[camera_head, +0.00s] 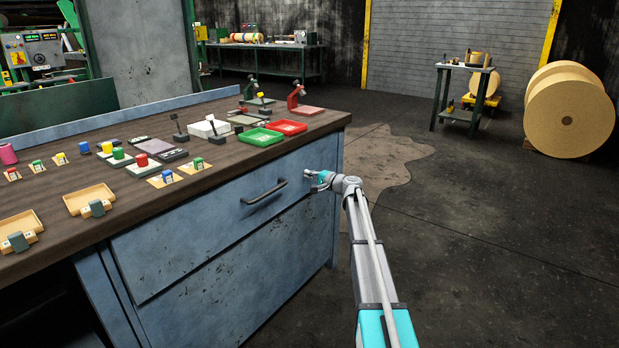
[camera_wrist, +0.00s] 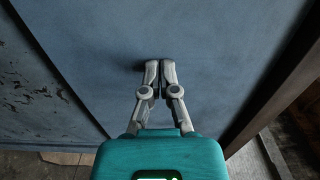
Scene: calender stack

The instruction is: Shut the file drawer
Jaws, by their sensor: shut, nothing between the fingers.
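The file drawer (camera_head: 215,215) is the wide blue-grey front with a dark bar handle (camera_head: 264,192), just under the worktop of the steel bench. Its front looks nearly level with the bench; I cannot tell whether a small gap is left. My gripper (camera_head: 308,175) is at the right part of the drawer front, to the right of the handle. In the wrist view, my gripper (camera_wrist: 160,63) has its two fingers side by side, shut and empty, pointing at a blue metal face (camera_wrist: 215,50). The fingertips are at or very close to that face; contact is unclear.
The wooden worktop (camera_head: 55,235) above carries stamps, red and green trays (camera_head: 260,137) and small blocks. A second blue panel (camera_head: 240,275) lies below the drawer. Open concrete floor (camera_head: 480,230) is to the right, with a large roll (camera_head: 560,110) farther back.

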